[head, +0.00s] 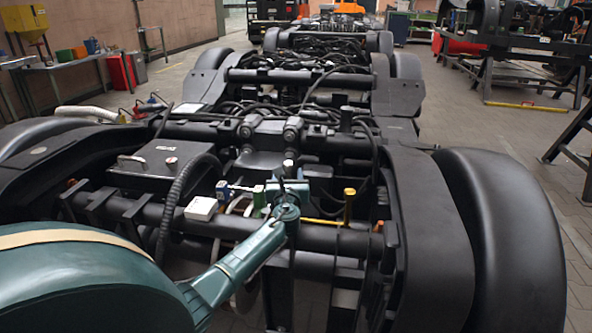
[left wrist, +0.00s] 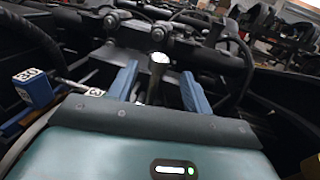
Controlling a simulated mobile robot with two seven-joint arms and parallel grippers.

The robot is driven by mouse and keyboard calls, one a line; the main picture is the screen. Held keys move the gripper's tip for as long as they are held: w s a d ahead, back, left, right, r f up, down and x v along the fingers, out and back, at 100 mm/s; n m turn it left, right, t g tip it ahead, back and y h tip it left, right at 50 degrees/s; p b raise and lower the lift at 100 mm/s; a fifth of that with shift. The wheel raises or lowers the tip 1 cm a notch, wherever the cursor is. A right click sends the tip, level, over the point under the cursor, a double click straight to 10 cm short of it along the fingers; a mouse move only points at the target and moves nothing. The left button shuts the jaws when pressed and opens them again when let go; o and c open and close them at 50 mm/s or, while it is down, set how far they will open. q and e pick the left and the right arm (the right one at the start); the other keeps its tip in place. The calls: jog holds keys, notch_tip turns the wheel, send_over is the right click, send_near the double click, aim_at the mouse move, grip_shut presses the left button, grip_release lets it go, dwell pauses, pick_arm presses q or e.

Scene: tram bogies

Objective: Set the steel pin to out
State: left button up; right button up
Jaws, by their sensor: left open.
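The steel pin shows in the left wrist view as a bright round head (left wrist: 159,58) on a darker shank, between my two blue fingers. In the head view its pale top (head: 288,163) stands just above my left gripper (head: 289,187). My left gripper is open, with a finger on each side of the pin and a visible gap to each finger in the left wrist view (left wrist: 160,86). The lower part of the pin is hidden, so I cannot tell its position in its seat. My right gripper is not in view.
A blue tagged block (head: 223,190), a green block (head: 258,196) and a white box (head: 201,208) sit left of the gripper. A yellow-topped post (head: 349,195) stands to the right. Black hoses and bogie beams crowd around.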

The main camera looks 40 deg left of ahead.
aim_at(288, 166)
pick_arm(q)
jog(key=b+x, duration=0.3)
jog(key=x, duration=0.2)
jog(key=shift+w+a+f, duration=0.15)
jog(key=shift+w+a, duration=0.15)
jog(key=shift+w+a+b, duration=0.35)
jog(key=shift+w+b, duration=0.05)
jog(key=shift+b, duration=0.05)
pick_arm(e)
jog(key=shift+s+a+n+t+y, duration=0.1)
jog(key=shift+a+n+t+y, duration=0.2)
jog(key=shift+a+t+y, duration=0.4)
pick_arm(q)
jog(key=shift+c, duration=0.4)
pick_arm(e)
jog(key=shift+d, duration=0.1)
pick_arm(q)
grip_shut()
